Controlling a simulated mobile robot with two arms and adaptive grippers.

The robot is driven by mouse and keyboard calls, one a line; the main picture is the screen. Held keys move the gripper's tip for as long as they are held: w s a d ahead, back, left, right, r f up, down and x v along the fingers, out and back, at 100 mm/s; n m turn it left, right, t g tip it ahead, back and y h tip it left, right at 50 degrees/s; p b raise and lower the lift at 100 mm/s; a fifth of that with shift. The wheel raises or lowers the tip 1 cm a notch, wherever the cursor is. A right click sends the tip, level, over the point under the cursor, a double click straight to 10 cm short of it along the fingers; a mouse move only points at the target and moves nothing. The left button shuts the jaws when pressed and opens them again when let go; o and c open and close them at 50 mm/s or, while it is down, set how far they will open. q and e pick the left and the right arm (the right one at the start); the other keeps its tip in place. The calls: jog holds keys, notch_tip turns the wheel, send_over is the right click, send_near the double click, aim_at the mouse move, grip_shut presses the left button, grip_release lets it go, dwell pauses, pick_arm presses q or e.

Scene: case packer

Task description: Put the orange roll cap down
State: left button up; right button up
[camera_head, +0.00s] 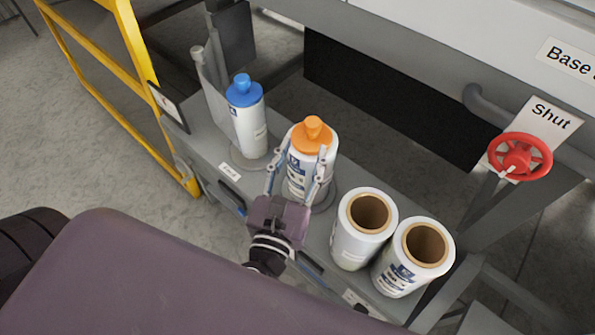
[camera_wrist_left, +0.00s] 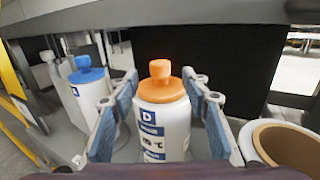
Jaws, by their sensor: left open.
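The orange roll cap (camera_head: 312,134) sits upright on top of a white roll (camera_head: 298,174) on the grey shelf. In the left wrist view the orange cap (camera_wrist_left: 161,82) is in the middle, seated on its white roll (camera_wrist_left: 162,127). My left gripper (camera_head: 299,172) is open, with one finger on each side of the white roll, below the cap. In the left wrist view the fingers (camera_wrist_left: 162,104) stand apart around the roll, with small gaps visible. My right gripper is not in view.
A white roll with a blue cap (camera_head: 243,90) stands to the left on the shelf. Two uncapped white rolls (camera_head: 350,243) (camera_head: 399,280) stand to the right. A red valve wheel (camera_head: 520,157) is at the right. A yellow rail (camera_head: 104,80) is at the left.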

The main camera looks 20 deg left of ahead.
pick_arm(q)
jog(key=shift+s+d+b, duration=0.15)
jog(key=shift+s+b, duration=0.45)
jog(key=shift+s, duration=1)
